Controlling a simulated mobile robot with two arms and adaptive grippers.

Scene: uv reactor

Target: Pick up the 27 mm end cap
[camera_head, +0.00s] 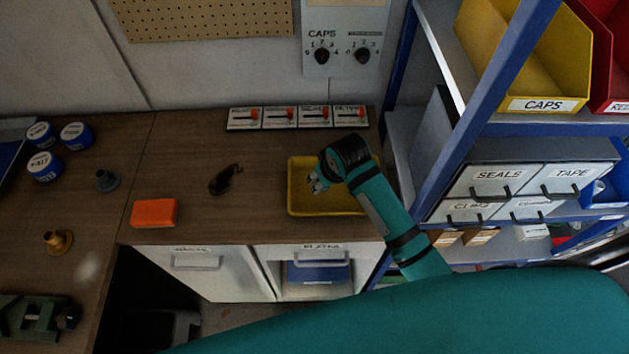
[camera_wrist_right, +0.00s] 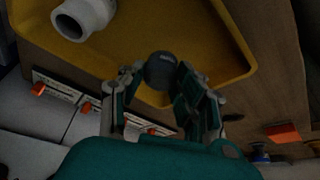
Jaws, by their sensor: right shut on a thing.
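My right gripper (camera_head: 318,184) is over the left part of the yellow tray (camera_head: 345,211) on the wooden bench. In the right wrist view my right gripper (camera_wrist_right: 160,88) is shut on a dark round cap (camera_wrist_right: 161,70), with a finger on each side of it. Small pale lettering shows on the cap's face, too small to read. In the head view the cap is hidden by the gripper and arm. A white hollow fitting (camera_wrist_right: 82,18) lies in the tray, apart from the cap. My left gripper is not in view.
An orange block (camera_head: 154,213), dark goggles-like item (camera_head: 226,179), grey fitting (camera_head: 107,180) and brass fitting (camera_head: 58,242) lie left of the tray. A row of switches (camera_head: 297,117) stands behind it. Blue-framed shelving (camera_head: 480,100) rises close on the right.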

